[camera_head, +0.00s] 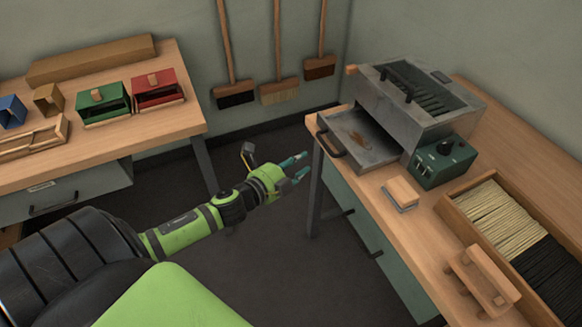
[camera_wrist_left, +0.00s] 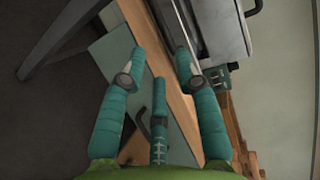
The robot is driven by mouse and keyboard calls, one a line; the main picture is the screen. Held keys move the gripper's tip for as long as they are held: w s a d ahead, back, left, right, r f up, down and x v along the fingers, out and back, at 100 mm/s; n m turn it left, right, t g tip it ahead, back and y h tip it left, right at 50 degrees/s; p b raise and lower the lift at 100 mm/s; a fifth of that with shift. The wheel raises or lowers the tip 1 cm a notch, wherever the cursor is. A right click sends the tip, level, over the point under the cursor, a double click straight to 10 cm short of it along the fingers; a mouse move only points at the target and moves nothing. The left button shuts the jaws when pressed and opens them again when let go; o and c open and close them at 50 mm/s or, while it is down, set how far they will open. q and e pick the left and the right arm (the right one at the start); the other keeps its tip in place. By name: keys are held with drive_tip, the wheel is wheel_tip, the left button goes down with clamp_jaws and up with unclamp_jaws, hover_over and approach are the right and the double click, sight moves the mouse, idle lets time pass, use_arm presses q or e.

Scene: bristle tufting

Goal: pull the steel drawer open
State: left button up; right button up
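The steel drawer (camera_head: 362,138) juts out to the left from the steel box (camera_head: 415,105) on the right workbench. Its dark handle (camera_head: 330,146) is at its left end, near the bench edge. My left gripper (camera_head: 295,166) is left of and a little below the handle, apart from it. In the left wrist view the gripper's fingers (camera_wrist_left: 158,70) are spread and hold nothing. Steel parts of the box and drawer (camera_wrist_left: 178,25) show beyond the fingertips there. My right gripper is not in view.
On the right workbench (camera_head: 440,225) are a green control box (camera_head: 440,162), a small wooden block (camera_head: 402,192) and a bristle tray (camera_head: 447,207). The left bench (camera_head: 180,118) holds coloured boxes. Brushes hang on the wall. The floor between the benches is clear.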

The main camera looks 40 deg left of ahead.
use_arm(q)
drive_tip(key=shift+v, duration=1.2)
drive_tip(key=s+a+f+n+g+y, duration=0.2)
drive_tip(key=s+f+n+g, duration=0.4)
drive_tip(key=f, duration=0.9)
drive_tip(key=s+a+f+n+g+y, duration=0.15)
drive_tip(key=s+f+n, duration=0.4)
drive_tip(key=f, duration=0.85)
drive_tip(key=s+d+f+n+g, duration=0.2)
drive_tip(key=s+d+f, duration=0.2)
drive_tip(key=s, duration=0.5)
drive_tip(key=s+d+f+n+g+h, duration=0.1)
drive_tip(key=s+d+f, duration=0.3)
drive_tip(key=s, duration=0.6)
drive_tip(key=s+d+f+n+g, duration=0.3)
drive_tip(key=s+d+f+g, duration=0.1)
drive_tip(key=s+f, duration=0.4)
drive_tip(key=shift+s, duration=0.8)
